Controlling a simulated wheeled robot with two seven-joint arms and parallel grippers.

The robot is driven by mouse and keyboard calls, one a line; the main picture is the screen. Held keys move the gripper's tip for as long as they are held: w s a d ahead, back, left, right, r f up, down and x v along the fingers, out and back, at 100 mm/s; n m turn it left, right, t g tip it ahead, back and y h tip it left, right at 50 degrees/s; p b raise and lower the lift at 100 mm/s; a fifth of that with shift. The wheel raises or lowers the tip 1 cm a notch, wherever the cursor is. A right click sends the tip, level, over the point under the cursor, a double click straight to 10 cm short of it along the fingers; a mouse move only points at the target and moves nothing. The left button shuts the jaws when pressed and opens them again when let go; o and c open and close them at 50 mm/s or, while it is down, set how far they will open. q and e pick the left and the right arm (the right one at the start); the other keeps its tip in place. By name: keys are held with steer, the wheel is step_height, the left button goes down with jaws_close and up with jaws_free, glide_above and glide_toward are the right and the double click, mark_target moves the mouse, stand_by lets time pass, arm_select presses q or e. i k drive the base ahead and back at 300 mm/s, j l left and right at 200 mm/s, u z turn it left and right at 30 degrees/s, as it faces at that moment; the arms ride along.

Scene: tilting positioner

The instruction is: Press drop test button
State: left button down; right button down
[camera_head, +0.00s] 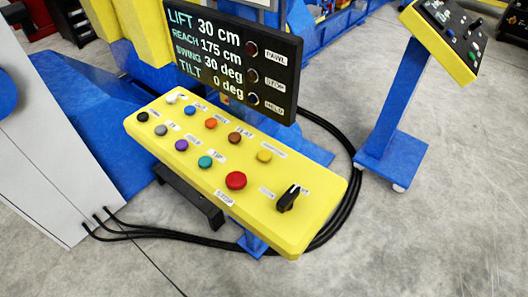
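A yellow control panel (300,232) fills the middle of the head view, tilted up on a blue stand. It carries a black button (142,117), a white one (171,98), a grey one (161,130), a blue one (190,111), a purple one (181,145), an orange one (211,124), a teal one (204,162), a brown one (235,138), a yellow one (264,156) and a large red one (236,180). Most labels are too small to read, so I cannot tell which is drop test. Neither gripper is in view.
A black display (225,52) behind the panel reads lift 30 cm, reach 175 cm, swing 30 deg, tilt 0 deg. A black rotary knob (288,198) sits at the panel's right end. Black cables (190,238) loop around it. A second console (445,42) stands right; floor between is clear.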

mark_target(264, 156)
steer(key=k+l+u, duration=0.25)
steer(key=l+u, duration=0.25)
steer(key=k+l+u, duration=0.3)
steer(key=u, duration=0.15)
steer(key=k+l+u, duration=0.2)
steer(key=k+u, duration=0.3)
steer(key=i, duration=0.05)
